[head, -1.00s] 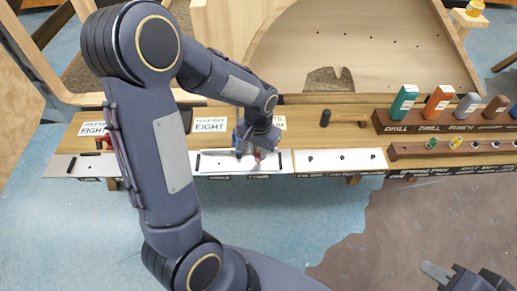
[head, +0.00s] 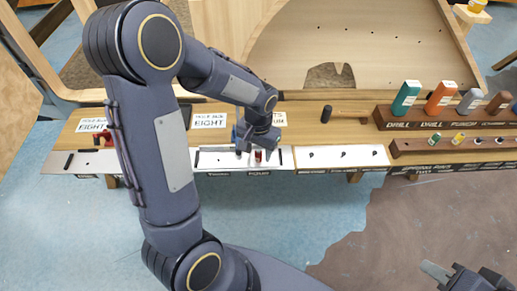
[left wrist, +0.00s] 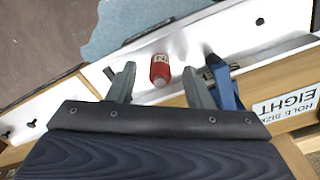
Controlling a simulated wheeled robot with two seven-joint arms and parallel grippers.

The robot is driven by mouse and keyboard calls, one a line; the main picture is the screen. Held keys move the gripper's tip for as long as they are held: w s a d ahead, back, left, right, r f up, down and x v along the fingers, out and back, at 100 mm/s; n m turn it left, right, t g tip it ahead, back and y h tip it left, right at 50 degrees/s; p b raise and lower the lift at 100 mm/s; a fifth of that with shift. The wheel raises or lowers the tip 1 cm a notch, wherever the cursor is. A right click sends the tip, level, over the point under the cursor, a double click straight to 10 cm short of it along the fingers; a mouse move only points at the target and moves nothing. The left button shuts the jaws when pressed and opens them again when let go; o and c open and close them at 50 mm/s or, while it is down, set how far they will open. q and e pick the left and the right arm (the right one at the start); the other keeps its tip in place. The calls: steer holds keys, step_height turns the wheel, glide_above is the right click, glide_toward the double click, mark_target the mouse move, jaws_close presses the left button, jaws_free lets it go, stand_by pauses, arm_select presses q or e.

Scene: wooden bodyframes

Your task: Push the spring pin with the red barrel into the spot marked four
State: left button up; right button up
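The spring pin's red barrel (left wrist: 160,70) stands on the white strip (left wrist: 98,76) in the left wrist view, with a pale label on its side. It also shows small and partly covered in the head view (head: 258,156), above the front-edge label that appears to read four (head: 258,174). My left gripper (left wrist: 158,82) is open, with one finger on each side of the barrel and visible gaps beside it. The hole under the barrel is hidden, so its depth cannot be told. My right gripper (head: 437,270) is empty-looking at the bottom right, partly cut off.
Floor in front is free.

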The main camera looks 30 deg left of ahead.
mark_target(258, 152)
arm_select(q)
step_height(258, 152, up, 8)
steer(key=shift+f+p, duration=0.1)
steer(key=shift+p, duration=0.35)
stand_by(0.8)
steer(key=shift+s+r, duration=0.2)
steer(key=shift+r, duration=0.15)
steer(key=s+d+r+t+h+p, duration=0.2)
steer(key=s+r, duration=0.3)
steer(key=s, duration=0.3)
steer(key=s+d+r+n+t+h+p, duration=0.1)
steer(key=s+d+r+t+p, duration=0.1)
steer(key=s+r, duration=0.4)
steer(key=shift+s+r+t+h, duration=0.15)
steer(key=shift+s+t+h, duration=0.25)
steer(key=shift+s+t, duration=0.65)
